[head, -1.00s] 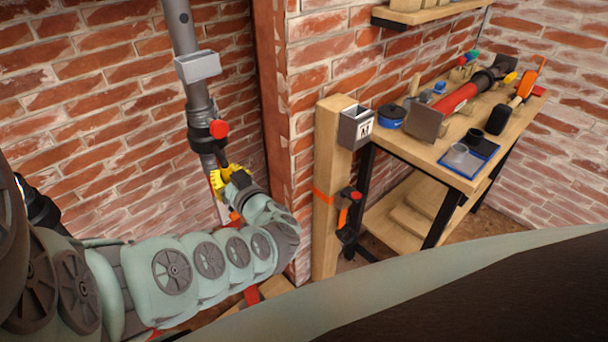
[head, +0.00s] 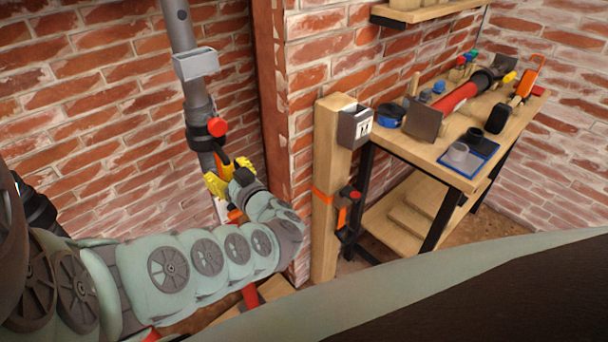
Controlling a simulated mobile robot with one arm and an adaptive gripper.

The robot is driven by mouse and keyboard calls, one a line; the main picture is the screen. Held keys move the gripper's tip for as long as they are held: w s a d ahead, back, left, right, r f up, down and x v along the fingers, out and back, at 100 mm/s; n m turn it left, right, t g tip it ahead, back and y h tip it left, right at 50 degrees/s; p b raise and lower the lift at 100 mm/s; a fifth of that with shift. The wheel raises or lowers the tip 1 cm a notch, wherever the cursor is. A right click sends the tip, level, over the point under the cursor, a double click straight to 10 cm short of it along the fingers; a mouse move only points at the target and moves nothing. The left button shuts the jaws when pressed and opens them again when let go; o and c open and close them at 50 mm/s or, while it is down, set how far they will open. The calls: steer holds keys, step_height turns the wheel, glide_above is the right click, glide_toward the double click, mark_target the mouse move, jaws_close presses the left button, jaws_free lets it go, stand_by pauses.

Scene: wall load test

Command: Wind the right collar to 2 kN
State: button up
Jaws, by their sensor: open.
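A grey vertical prop (head: 197,101) stands against the brick wall at the left, with a dark collar (head: 201,136) and a red knob (head: 217,127) on it. I cannot tell whether this is the right collar, and I see no load reading. My gripper (head: 228,172), with yellow fingers, is open just below the collar, in front of the prop's lower part. An orange-and-dark piece shows between the fingers; I cannot tell whether they touch it. The gripper and my arm hide part of the lower prop.
A grey box (head: 196,63) is fixed on the prop above the collar. A rusty upright (head: 268,120) and brick corner stand close to the right of my gripper. Further right are a wooden post (head: 326,190) and a workbench (head: 460,182) loaded with tools.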

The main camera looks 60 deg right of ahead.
steer(key=shift+s+a+f, duration=0.2)
steer(key=shift+s+a, duration=0.15)
steer(key=shift+s, duration=0.3)
steer(key=v, duration=1)
steer(key=shift+s+r, duration=0.2)
steer(key=shift+s, duration=0.15)
steer(key=shift+d, duration=0.1)
